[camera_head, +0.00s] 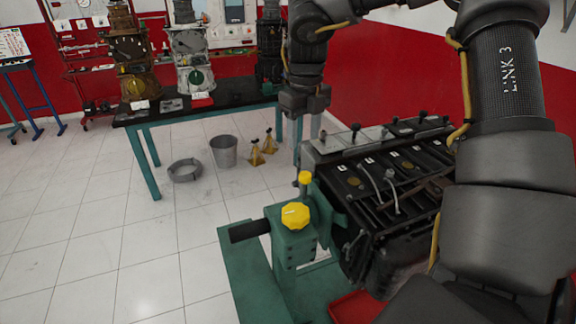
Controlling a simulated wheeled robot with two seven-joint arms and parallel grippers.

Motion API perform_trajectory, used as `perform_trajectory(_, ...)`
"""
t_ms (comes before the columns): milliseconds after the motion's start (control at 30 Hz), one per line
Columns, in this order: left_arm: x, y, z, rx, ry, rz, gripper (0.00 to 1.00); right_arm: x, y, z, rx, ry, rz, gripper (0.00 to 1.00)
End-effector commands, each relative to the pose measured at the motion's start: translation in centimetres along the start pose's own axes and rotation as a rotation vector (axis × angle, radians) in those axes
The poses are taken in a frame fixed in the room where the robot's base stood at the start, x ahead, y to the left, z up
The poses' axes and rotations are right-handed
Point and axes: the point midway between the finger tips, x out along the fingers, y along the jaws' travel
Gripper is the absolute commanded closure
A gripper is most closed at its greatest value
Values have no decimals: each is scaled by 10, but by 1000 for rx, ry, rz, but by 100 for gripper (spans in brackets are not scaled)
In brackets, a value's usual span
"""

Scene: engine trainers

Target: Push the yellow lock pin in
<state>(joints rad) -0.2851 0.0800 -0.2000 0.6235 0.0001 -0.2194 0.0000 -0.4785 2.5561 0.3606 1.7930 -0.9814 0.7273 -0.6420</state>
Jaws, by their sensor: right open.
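The yellow lock pin (305,178) appears as a small yellow head standing upright on the green engine stand (292,248), near the engine's left end. A larger yellow knob (295,215) sits just below it on the stand's front; which of the two is the pin is not fully certain. My right gripper (298,130) hangs fingers-down above the small yellow head, with a visible gap between them in the picture. It is open, and nothing shows between its fingers. My left gripper is out of view.
A dark engine (385,190) is mounted right of the pin, partly hidden by my right arm. A dark handle (250,231) sticks out left of the stand. A workbench (210,104), grey bucket (223,151) and yellow jack stands (262,148) are behind.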

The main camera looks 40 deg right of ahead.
Motion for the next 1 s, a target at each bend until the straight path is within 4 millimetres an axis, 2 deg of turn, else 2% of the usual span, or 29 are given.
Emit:
perform_trajectory(167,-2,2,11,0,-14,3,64,2,2,1,-4,0,-1,50)
perform_trajectory(267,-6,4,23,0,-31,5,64,12,2,2,-4,4,-1,50)
perform_trajectory(400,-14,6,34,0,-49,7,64,36,1,2,-2,7,1,50)
perform_trajectory(533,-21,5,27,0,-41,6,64,60,0,1,-1,7,1,50)
perform_trajectory(733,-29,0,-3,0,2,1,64,91,0,1,2,5,0,50)
perform_trajectory(833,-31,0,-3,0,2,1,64,101,0,1,1,3,0,50)
perform_trajectory(1000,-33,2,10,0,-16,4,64,108,0,2,1,0,0,50)
